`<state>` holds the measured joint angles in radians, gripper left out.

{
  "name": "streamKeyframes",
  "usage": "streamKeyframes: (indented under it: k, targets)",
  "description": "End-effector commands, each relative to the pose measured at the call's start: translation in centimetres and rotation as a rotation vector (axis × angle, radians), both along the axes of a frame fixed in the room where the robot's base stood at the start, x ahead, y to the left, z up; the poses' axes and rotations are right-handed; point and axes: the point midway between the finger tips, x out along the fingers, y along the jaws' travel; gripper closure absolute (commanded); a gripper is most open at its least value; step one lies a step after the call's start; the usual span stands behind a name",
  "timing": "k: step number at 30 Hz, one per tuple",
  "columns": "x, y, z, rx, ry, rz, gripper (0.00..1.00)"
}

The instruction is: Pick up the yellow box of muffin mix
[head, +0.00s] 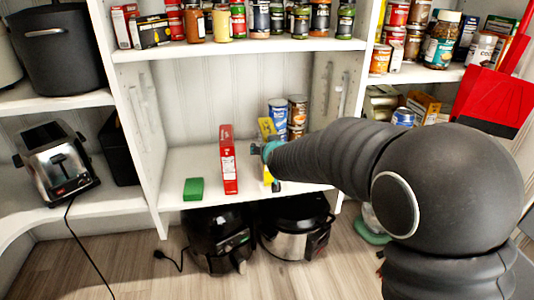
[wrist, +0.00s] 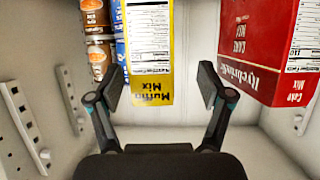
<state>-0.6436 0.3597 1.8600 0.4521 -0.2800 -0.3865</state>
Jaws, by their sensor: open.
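The yellow box of muffin mix (head: 266,128) stands on the lower white shelf, partly hidden by my gripper and arm in the head view. In the wrist view the muffin mix box (wrist: 152,88) appears upside down, with its yellow panel and white printed label facing me. My gripper (wrist: 160,86) is open, with one finger on each side of the box in the picture. The box lies closer to the left finger, with a wider gap to the right one. I cannot tell whether the fingertips reach past its face. Nothing is held.
A red cake mix box (head: 228,160) stands left of the yellow box and appears at right in the wrist view (wrist: 262,50). A green box (head: 194,188) lies farther left. Several cans (head: 297,112) stand behind the yellow box. Shelf side walls and the shelf above bound the space.

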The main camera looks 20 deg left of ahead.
Motion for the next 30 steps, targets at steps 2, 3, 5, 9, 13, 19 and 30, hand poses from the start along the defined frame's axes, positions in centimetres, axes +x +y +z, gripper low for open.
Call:
streamKeyframes:
  k: [2, 3, 5, 9, 13, 19, 30]
  targets:
    - [0.5, 0.3, -0.3, 0.000, 0.000, 0.000, 0.21]
    - [0.6, 0.3, -0.4, 0.000, 0.001, 0.000, 0.21]
    - [0.9, 0.4, -0.4, 0.000, 0.000, 0.000, 0.21]
    - [2.2, 0.7, -0.9, 0.000, 0.000, -0.001, 0.21]
    - [4.0, 1.2, -1.4, 0.000, 0.001, -0.003, 0.21]
    - [5.3, 2.1, -1.9, 0.001, 0.000, 0.000, 0.21]
    - [5.4, 2.1, -2.0, 0.001, 0.000, 0.000, 0.48]
